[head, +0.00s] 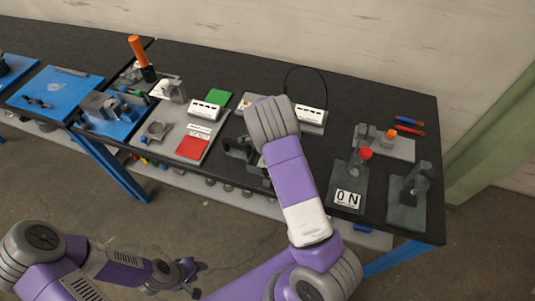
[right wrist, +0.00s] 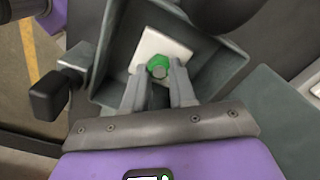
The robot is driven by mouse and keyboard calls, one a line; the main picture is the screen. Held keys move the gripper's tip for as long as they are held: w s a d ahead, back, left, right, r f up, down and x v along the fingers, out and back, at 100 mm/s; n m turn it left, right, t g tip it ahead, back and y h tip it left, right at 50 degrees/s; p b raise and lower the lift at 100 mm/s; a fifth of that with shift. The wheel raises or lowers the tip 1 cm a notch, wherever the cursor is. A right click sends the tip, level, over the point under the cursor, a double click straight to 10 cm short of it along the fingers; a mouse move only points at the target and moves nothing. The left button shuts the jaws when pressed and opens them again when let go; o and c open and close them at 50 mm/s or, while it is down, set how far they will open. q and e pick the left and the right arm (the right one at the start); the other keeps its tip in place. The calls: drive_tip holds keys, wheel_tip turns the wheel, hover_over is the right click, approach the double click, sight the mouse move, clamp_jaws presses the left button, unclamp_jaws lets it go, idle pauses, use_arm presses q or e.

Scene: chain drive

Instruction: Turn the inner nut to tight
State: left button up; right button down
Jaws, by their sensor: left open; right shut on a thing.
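The green nut (right wrist: 156,61) shows in the right wrist view, around a grey bolt end (right wrist: 159,73) in front of a white square plate (right wrist: 163,45). These sit inside a dark grey box-like fixture (right wrist: 112,60). My right gripper (right wrist: 159,80) is shut on the green nut, one finger on each side. In the head view that fixture (head: 238,150) is partly behind my right forearm, which hides the nut and right gripper. I cannot tell how tight the nut is. My left gripper (head: 188,272) is open and empty, low in front of the bench.
A dark handle (right wrist: 55,98) sticks out beside the fixture. The black bench (head: 345,85) also bears a red-knobbed ON switch (head: 349,180), a grey clamp (head: 411,195), a red pad (head: 193,147) and white-labelled boxes (head: 205,110). A blue tray (head: 55,90) lies left.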

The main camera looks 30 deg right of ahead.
drive_tip(key=m+p, duration=0.1)
drive_tip(key=m, duration=0.1)
drive_tip(key=shift+r+m, duration=0.15)
drive_tip(key=shift+m, duration=0.75)
idle(0.5)
drive_tip(key=c, duration=0.9)
unclamp_jaws()
wheel_tip(320, 180, up, 7)
drive_tip(key=shift+r+p, duration=0.2)
drive_tip(key=shift+p, duration=0.25)
